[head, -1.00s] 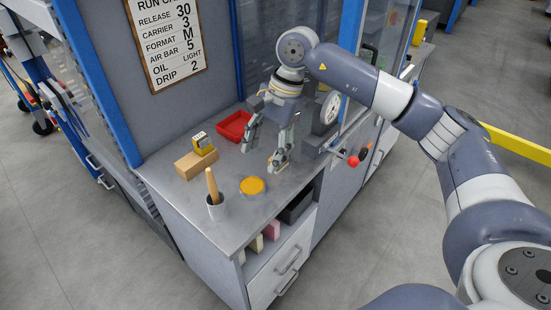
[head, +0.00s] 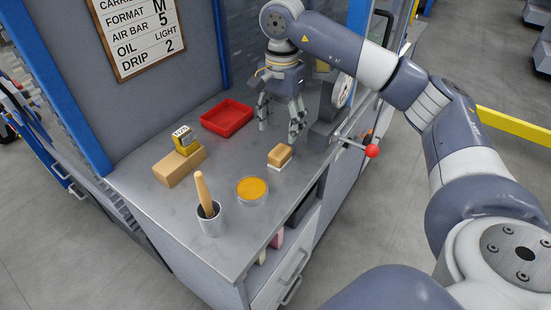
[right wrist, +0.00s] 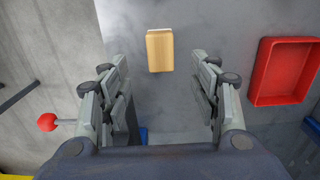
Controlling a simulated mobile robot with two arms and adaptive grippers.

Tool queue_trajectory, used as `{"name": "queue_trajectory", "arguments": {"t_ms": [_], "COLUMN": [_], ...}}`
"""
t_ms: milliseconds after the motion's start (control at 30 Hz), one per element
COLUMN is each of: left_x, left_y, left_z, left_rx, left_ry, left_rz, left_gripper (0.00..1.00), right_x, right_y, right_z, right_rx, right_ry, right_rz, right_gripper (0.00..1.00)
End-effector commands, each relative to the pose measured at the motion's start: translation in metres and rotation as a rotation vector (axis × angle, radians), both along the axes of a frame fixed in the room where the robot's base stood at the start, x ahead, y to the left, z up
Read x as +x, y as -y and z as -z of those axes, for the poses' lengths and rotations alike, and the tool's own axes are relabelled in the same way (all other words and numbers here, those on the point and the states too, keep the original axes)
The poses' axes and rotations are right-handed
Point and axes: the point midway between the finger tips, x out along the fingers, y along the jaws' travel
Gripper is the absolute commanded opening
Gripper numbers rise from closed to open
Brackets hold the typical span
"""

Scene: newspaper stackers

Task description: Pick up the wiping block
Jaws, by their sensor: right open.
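The wiping block (head: 279,157) is a small tan block with a white underside, lying on the grey counter (head: 165,215). In the right wrist view, the wiping block (right wrist: 160,51) shows beyond the fingertips, roughly centred between them. My right gripper (head: 281,126) points down, open and empty, behind the block and above the counter. In the right wrist view, my right gripper's fingers (right wrist: 162,75) are spread wide on either side. My left gripper is not in view.
A red tray (head: 227,118) stands left of the gripper. A yellow counter device on a wooden block (head: 178,166), a cup with a wooden-handled tool (head: 210,219) and a dish of orange material (head: 252,190) stand nearer. A red-knobbed lever (head: 371,151) juts out at right.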

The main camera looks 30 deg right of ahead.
Motion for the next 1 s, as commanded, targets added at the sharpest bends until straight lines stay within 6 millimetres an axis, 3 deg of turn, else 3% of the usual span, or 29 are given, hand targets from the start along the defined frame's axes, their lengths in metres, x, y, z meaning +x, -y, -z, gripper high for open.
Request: {"name": "queue_trajectory", "arguments": {"t_ms": [200, 467, 700, 1000], "left_x": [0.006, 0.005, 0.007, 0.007], "left_y": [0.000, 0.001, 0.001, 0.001], "left_z": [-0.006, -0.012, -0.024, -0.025], "left_rx": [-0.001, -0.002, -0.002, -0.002], "left_ry": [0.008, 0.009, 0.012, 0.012], "left_rz": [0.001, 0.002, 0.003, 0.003], "left_gripper": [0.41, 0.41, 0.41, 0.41], "right_x": [-0.001, 0.000, 0.004, 0.004], "right_y": [0.000, 0.000, 0.000, 0.000], "right_z": [0.034, 0.056, 0.091, 0.103], "right_rx": [-0.001, 0.000, -0.001, 0.000], "right_ry": [-0.004, -0.003, -0.004, -0.001], "right_rz": [0.000, 0.000, 0.000, -0.001], "right_gripper": [0.57, 0.57, 0.57, 0.57]}}
